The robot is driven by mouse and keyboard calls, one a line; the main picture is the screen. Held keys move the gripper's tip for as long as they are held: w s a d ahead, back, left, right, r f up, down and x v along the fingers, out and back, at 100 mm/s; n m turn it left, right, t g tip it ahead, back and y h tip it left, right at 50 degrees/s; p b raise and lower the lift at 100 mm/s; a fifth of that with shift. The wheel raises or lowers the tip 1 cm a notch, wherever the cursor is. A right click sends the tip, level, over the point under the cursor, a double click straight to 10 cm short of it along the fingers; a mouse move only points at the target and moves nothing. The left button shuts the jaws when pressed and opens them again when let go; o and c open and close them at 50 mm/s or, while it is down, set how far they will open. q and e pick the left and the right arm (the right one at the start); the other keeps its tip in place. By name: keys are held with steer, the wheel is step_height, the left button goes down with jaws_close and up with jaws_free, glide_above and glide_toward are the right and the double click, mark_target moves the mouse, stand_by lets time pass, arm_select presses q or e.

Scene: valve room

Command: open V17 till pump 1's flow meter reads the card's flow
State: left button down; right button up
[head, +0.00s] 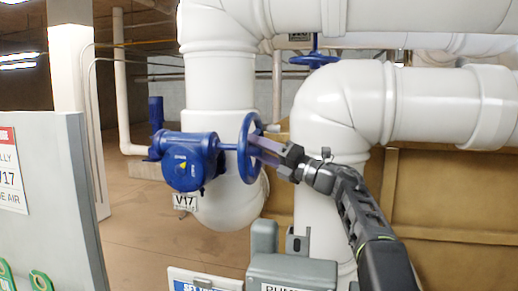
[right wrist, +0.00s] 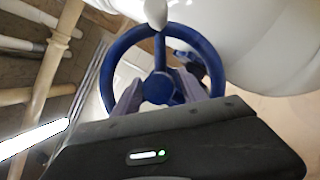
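V17's blue valve body (head: 188,160) sits on a white vertical pipe, with the tag "V17" (head: 185,201) below it. Its blue handwheel (head: 245,130) stands edge-on to the right of the body. My right gripper (head: 262,150) reaches the wheel from the right. In the right wrist view the handwheel (right wrist: 113,60) faces me, and the fingers of my right gripper (right wrist: 160,92) are apart, one on each side of the hub. I cannot tell whether they touch the wheel. My left gripper is not in view. No flow meter reading or flow card can be read.
A grey box (head: 300,272) with a partly hidden "PUM" label stands below the wheel. Another blue handwheel (head: 315,60) is higher up. White pipes (head: 345,100) crowd the right side.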

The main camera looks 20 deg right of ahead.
steer(key=shift+o, duration=0.7)
steer(key=shift+s+a, duration=0.1)
steer(key=shift+s+d+f+b, duration=0.1)
steer(key=shift+s+d+b, duration=0.15)
steer(key=shift+b, duration=0.15)
steer(key=b+v, duration=0.3)
steer(key=v, duration=0.3)
steer(key=shift+f+b, duration=0.15)
steer(key=shift+b, duration=0.25)
steer(key=shift+s+d, duration=0.3)
steer(key=shift+s, duration=0.1)
